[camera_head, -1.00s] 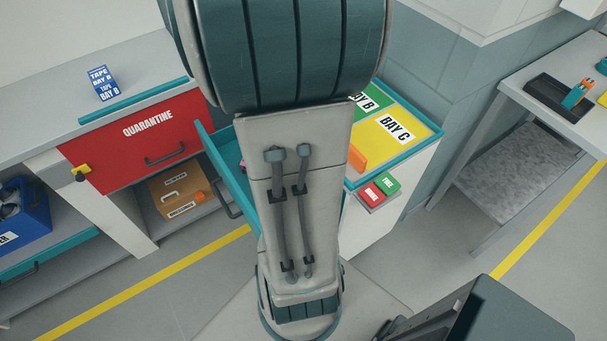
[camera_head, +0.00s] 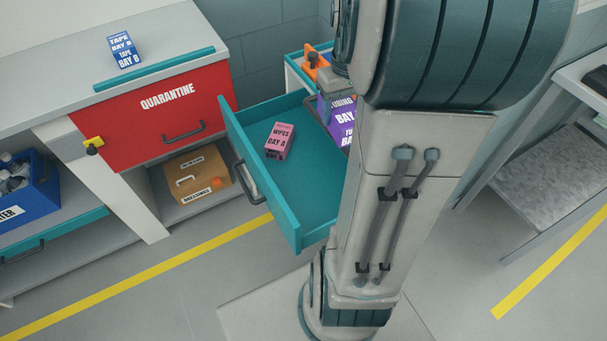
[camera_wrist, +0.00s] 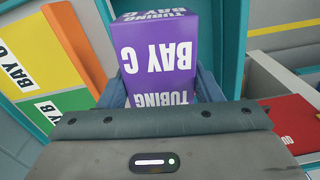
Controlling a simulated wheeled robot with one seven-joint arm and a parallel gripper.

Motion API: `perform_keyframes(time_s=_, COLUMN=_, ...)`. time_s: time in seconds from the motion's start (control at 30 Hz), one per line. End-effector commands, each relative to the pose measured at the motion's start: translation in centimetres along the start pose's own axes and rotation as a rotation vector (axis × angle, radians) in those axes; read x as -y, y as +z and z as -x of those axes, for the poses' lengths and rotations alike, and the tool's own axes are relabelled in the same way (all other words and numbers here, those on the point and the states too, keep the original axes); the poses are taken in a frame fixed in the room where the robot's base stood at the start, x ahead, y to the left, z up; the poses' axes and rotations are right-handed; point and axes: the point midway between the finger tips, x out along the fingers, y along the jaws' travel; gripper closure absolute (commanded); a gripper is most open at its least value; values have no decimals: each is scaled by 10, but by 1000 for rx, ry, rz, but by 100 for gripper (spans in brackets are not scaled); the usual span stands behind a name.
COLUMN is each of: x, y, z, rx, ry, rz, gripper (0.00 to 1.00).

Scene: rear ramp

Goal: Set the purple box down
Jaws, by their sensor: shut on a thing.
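The purple box (camera_head: 341,122), marked TUBING BAY C, is partly hidden behind my arm in the head view. The wrist view shows the purple box (camera_wrist: 155,52) between the two fingers of my gripper (camera_wrist: 163,82), with its lettering upside down. My gripper (camera_head: 340,88) is shut on it. In the head view the box appears over the back right part of the open teal drawer (camera_head: 316,212). I cannot tell whether its underside touches anything.
A pink wipes box (camera_head: 279,141) stands in the open drawer, left of the purple box. The drawer's front has free floor. Yellow BAY C (camera_wrist: 18,62) and green BAY B (camera_wrist: 38,112) panels lie left in the wrist view. The red QUARANTINE drawer (camera_head: 150,125) is shut.

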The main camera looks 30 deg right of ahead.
Motion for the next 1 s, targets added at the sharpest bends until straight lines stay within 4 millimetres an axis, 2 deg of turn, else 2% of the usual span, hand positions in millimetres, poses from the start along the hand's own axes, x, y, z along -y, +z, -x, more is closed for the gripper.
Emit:
perform_keyframes(time_s=0.03, x=5, y=-5, z=-24, rx=0, ry=0, rz=15, gripper=69)
perform_keyframes(time_s=0.4, x=36, y=-32, z=-96, rx=0, ry=0, rz=103, gripper=69)
perform_keyframes(time_s=0.6, x=47, y=-40, z=-117, rx=0, ry=0, rz=131, gripper=69)
perform_keyframes(time_s=0.83, x=52, y=-43, z=-130, rx=2, ry=0, rz=142, gripper=69)
perform_keyframes(time_s=1.0, x=52, y=-43, z=-169, rx=5, ry=-1, rz=142, gripper=69)
